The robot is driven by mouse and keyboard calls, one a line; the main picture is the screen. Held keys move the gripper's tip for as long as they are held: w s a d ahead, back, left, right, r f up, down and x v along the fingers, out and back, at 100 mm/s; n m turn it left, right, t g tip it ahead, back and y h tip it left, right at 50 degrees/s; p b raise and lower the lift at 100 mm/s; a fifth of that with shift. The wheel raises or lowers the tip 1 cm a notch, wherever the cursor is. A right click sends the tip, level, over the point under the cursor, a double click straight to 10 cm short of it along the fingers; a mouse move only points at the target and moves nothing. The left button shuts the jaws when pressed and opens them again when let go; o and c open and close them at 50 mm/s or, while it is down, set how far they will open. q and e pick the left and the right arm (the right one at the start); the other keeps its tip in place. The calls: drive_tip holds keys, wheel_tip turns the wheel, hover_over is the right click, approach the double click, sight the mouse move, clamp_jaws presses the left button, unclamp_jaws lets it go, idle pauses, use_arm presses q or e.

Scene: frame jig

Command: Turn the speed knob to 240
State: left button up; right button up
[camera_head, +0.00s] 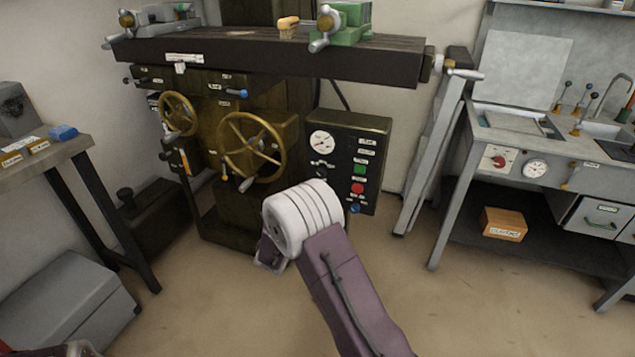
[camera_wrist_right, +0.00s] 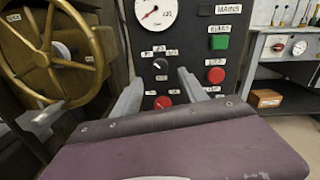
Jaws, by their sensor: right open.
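The dark control panel (camera_head: 382,150) is on the machine's right side; it also fills the middle of the right wrist view (camera_wrist_right: 190,30). A white dial gauge (camera_wrist_right: 158,12) with a red needle is at its top left. Below it is a small black knob (camera_wrist_right: 161,65) with pale labels around it, and lower a red knob (camera_wrist_right: 162,101). I cannot read which is the speed knob or its setting. My right gripper (camera_wrist_right: 160,86) is open and empty, its fingers apart in front of the panel's left column. In the head view my wrist hides it.
A green button (camera_wrist_right: 219,42) and a red button (camera_wrist_right: 215,75) are right of the knobs. A brass handwheel (camera_head: 252,146) stands left of the panel. A grey bench (camera_head: 540,145) is to the right. The floor in front is clear.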

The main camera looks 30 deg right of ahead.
sight(320, 176)
drive_tip(key=b+x, duration=0.1)
drive_tip(key=x, duration=0.5)
drive_tip(key=shift+w+d, duration=0.25)
drive_tip(key=shift+d, duration=0.05)
drive_tip(key=shift+c, duration=0.2)
clamp_jaws()
drive_tip(key=shift+f+b, duration=0.1)
drive_tip(key=shift+b, duration=0.2)
